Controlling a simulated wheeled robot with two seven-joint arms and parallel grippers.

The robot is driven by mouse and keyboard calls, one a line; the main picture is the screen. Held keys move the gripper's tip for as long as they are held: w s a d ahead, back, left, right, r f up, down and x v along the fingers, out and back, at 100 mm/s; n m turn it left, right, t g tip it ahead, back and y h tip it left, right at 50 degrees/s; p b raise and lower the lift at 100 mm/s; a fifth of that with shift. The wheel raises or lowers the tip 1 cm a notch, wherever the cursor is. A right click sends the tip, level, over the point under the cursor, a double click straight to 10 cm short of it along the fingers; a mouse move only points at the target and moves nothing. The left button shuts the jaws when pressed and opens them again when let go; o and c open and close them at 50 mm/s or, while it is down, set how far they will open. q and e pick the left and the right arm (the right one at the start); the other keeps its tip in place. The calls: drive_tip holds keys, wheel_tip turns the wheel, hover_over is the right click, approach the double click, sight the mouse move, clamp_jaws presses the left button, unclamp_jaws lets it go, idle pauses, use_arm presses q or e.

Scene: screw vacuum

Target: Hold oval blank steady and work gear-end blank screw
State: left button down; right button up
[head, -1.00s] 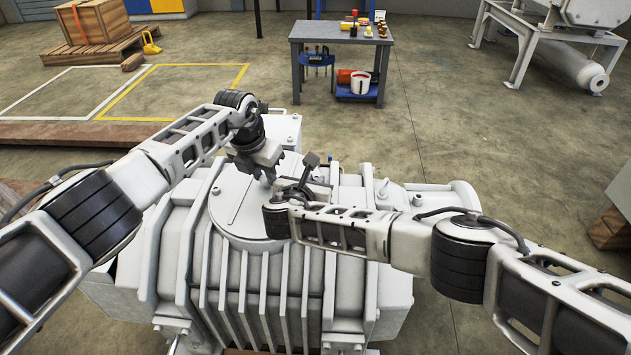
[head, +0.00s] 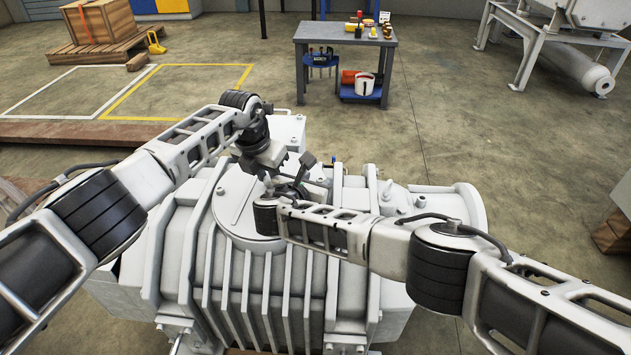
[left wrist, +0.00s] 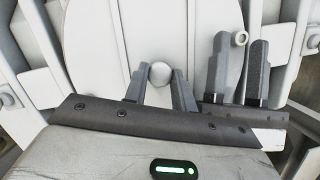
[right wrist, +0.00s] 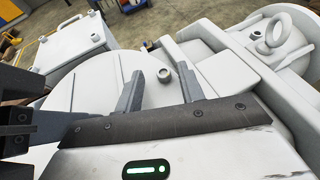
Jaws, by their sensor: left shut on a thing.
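The oval blank (head: 235,205) is a pale cover plate on top of the white pump housing; it also shows in the left wrist view (left wrist: 100,35). My left gripper (head: 268,180) is shut on the blank's round knob (left wrist: 160,74), one finger on each side. A small screw (right wrist: 165,75) stands up by the blank's edge; it shows again in the left wrist view (left wrist: 240,38). My right gripper (right wrist: 161,78) is open, and the screw appears between and beyond its fingertips. I cannot tell whether they touch. In the head view my right wrist hides part of the blank.
The two grippers sit close together over the housing. A lifting ring (right wrist: 278,30) stands on the housing in the right wrist view. A grey workbench (head: 345,38) with small items stands behind, and a wooden crate (head: 100,22) is at the far left. Open floor lies between.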

drive_tip(key=shift+d+f, duration=0.1)
drive_tip(key=shift+s+a, duration=0.25)
drive_tip(key=shift+s, duration=0.2)
drive_tip(key=v, duration=1.1)
drive_tip(key=shift+r, duration=0.3)
drive_tip(key=shift+d+f, duration=0.1)
